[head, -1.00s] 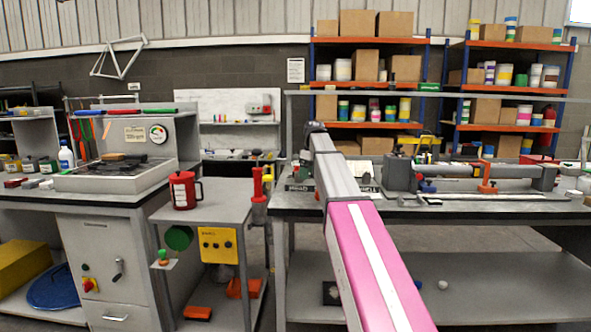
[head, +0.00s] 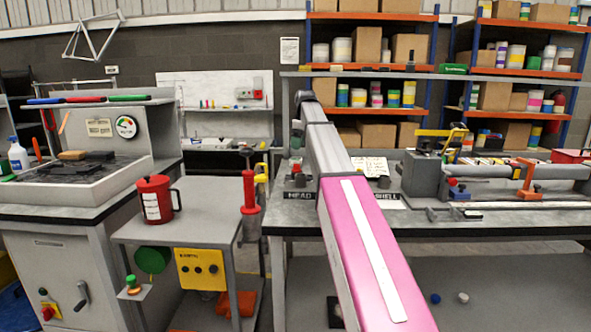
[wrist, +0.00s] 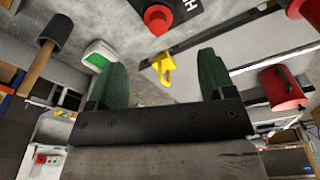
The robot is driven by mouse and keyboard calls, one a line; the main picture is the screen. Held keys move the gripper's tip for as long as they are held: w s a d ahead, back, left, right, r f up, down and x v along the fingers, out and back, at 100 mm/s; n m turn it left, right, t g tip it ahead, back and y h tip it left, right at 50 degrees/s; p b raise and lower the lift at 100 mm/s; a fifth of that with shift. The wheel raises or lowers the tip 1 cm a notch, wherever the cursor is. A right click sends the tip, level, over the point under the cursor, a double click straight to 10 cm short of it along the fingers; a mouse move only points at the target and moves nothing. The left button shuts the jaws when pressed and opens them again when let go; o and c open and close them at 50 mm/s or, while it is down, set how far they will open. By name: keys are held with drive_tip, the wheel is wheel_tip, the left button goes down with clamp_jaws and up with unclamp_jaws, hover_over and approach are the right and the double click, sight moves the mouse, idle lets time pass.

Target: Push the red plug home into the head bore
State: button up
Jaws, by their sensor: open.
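A red plug-like piece (wrist: 158,18) with a round end shows at the top of the wrist view, on a dark base beside a label starting with H. In the head view a small red piece (head: 297,168) stands by the HEAD label (head: 299,196) at the bench's left end. The bore itself is not visible, and I cannot tell how deep the plug sits. My gripper (wrist: 162,62) is open and empty, its two green fingers apart from the red piece.
A mallet (wrist: 51,40) and a green-and-white box (wrist: 98,54) lie left in the wrist view. The red can (head: 155,200) and red pump-like tool (head: 249,195) are left of the bench. Grey fixtures (head: 425,175) stand right of my arm.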

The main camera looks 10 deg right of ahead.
hover_over(297, 165)
drive_tip(key=f, duration=0.5)
drive_tip(key=shift+s+d+f, duration=0.1)
drive_tip(key=shift+s+d, duration=0.2)
drive_tip(key=shift+d, duration=0.05)
drive_tip(key=shift+w+a+f, duration=0.15)
drive_tip(key=shift+f, duration=0.75)
drive_tip(key=shift+w+a+f, duration=0.1)
drive_tip(key=shift+w+f, duration=0.05)
drive_tip(key=shift+f, duration=0.7)
drive_tip(key=shift+w+a+f, duration=0.15)
drive_tip(key=shift+f, duration=0.75)
drive_tip(key=c, duration=1)
